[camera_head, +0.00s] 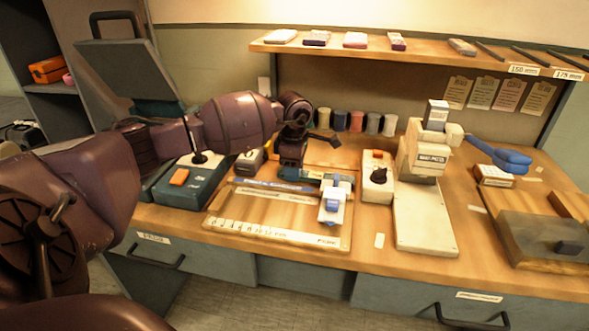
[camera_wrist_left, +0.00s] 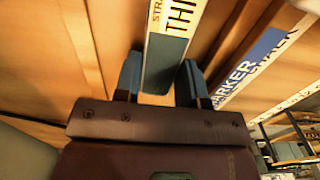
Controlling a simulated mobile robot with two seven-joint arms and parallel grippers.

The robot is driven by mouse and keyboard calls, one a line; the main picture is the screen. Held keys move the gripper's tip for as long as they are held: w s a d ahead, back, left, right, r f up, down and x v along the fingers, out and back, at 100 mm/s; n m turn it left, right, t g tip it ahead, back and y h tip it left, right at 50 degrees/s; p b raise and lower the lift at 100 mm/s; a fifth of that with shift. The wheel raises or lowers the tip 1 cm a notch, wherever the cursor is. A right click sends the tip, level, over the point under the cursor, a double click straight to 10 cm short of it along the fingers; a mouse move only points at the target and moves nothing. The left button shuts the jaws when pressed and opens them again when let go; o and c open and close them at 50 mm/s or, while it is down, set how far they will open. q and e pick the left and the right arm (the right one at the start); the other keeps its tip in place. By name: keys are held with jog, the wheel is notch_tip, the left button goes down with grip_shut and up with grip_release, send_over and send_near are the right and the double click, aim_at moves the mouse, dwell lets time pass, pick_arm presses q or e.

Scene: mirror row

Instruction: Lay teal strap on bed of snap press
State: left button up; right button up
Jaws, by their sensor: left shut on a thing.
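My left gripper (camera_head: 291,176) reaches down over the back of the wooden board. In the left wrist view, its fingers (camera_wrist_left: 161,72) are on both sides of a narrow strip with a teal end (camera_wrist_left: 165,62) and a white, lettered part. I take this strip for the teal strap; the gripper is shut on it. In the head view, teal shows just right of the gripper (camera_head: 317,176), and the wrist hides part of it. The cream snap press (camera_head: 422,155) stands to the right, its pale flat bed (camera_head: 425,220) reaching forward and bare. My right gripper is not in view.
A blue, lettered strip (camera_head: 265,187) lies beside the gripper on the wooden board (camera_head: 228,211). A white-and-blue block (camera_head: 332,206) stands at the board's right. A cream box with a black knob (camera_head: 376,178) stands between board and press. Thread spools (camera_head: 356,122) line the back.

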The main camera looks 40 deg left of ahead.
pick_arm(q)
jog(key=shift+f, duration=0.1)
jog(key=shift+f, duration=0.1)
jog(key=o, duration=0.9)
jog(key=shift+o, duration=0.2)
